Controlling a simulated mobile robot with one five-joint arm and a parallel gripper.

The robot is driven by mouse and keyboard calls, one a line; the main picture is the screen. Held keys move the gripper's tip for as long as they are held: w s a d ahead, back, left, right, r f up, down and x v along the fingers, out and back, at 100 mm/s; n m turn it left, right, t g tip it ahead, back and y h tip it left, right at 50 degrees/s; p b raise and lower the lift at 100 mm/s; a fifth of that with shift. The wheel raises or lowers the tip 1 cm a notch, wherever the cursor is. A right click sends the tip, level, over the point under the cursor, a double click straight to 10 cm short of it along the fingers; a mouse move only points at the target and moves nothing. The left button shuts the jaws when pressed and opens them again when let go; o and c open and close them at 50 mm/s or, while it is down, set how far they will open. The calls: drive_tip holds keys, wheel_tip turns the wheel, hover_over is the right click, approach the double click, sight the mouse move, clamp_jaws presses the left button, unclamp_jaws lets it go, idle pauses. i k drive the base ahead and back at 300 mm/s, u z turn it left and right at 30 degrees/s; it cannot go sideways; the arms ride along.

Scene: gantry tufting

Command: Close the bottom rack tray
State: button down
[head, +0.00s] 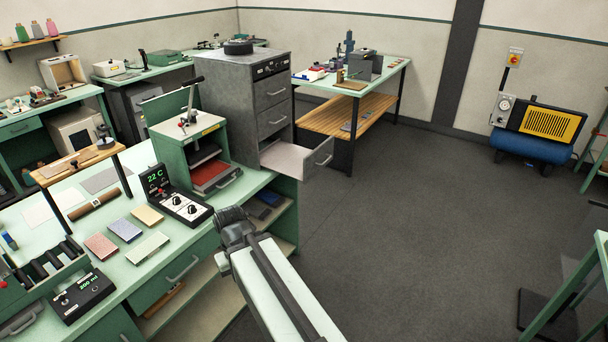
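A green rack cabinet (158,158) stands on the green workbench, left of the grey drawer cabinet, with its open front facing the aisle. Its bottom tray (212,176), with a red inside and a handle at its front edge, sticks out of the rack. A dark tray (203,153) shows above it, further in. My arm reaches up from the bottom of the picture. Its dark end, my gripper (235,222), is below and in front of the rack, apart from the bottom tray. The fingers are too small and dark to read.
The grey cabinet (218,110) has its lowest drawer (290,158) pulled far out over the aisle, right of the rack. A controller reading 22 C (178,200) and several sample plates (125,229) lie on the bench (205,213).

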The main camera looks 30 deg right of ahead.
sight(299, 162)
drive_tip(key=u, duration=0.15)
drive_tip(key=i, duration=1.4)
drive_tip(key=u, duration=0.15)
